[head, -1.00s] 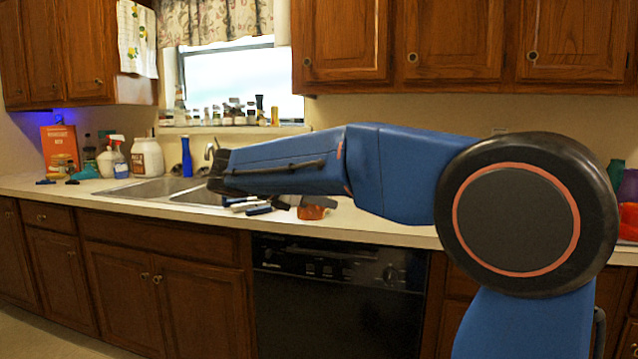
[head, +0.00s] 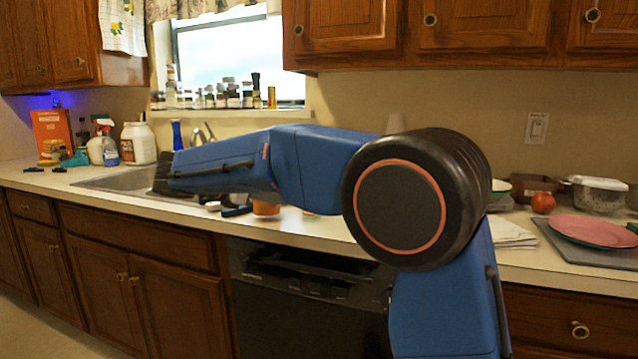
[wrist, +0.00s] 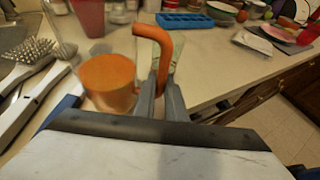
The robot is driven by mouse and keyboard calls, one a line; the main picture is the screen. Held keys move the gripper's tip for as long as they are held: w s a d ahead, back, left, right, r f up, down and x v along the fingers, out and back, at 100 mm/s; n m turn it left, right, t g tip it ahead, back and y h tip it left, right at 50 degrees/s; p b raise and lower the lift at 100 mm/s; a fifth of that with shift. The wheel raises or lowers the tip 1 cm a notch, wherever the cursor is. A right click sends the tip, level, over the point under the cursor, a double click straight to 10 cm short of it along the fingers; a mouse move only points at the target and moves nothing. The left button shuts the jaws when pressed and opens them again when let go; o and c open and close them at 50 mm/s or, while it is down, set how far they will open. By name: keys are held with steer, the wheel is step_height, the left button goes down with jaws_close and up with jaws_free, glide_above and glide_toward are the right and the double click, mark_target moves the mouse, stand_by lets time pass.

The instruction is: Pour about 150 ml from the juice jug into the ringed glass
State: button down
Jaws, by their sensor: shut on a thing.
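The juice jug (wrist: 108,84) is in the wrist view, a clear vessel with orange juice and an orange handle (wrist: 156,46). My gripper (wrist: 162,98) is shut on the handle. In the head view, an orange part of the jug (head: 265,208) shows below my forearm, by the counter's front edge; my arm hides much of that area and the fingers. A clear glass-like shape (wrist: 172,56) shows behind the handle in the wrist view. I see no ring on it, and cannot tell if it is the ringed glass.
Utensils (wrist: 38,92) lie left of the jug, with a red cup (wrist: 89,16) and blue tray (wrist: 186,22) behind. The sink (head: 130,179) lies left. A pink plate (head: 592,231) and tomato (head: 543,202) are right. The counter beside the handle is fairly clear.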

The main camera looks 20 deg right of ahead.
steer(key=shift+y, duration=0.4)
steer(key=shift+m+y, duration=0.6)
steer(key=shift+y, duration=0.3)
steer(key=y, duration=0.1)
steer(key=f+m+y, duration=0.1)
steer(key=y, duration=0.1)
steer(key=shift+s+d+f+m+t+y, duration=0.15)
steer(key=shift+d+f+m+t+y, duration=0.05)
steer(key=shift+d+m+t+y, duration=0.1)
steer(key=shift+a+r+m+t+y, duration=0.3)
steer(key=shift+a+r+y, duration=0.1)
steer(key=shift+y, duration=0.4)
steer(key=shift+w+a+r+t+y+p, duration=0.3)
steer(key=shift+a+r+t+y+p, duration=0.15)
steer(key=shift+y, duration=0.25)
steer(key=shift+s+a+r+t+y+p, duration=0.1)
steer(key=shift+a+r+t+y+p, duration=0.2)
steer(key=shift+t+y+p, duration=0.35)
steer(key=shift+a, duration=0.1)
steer(key=shift+r+n+t+p, duration=0.2)
steer(key=shift+n+t+p, duration=0.2)
steer(key=shift+t+p, duration=0.3)
steer(key=shift+r, duration=0.1)
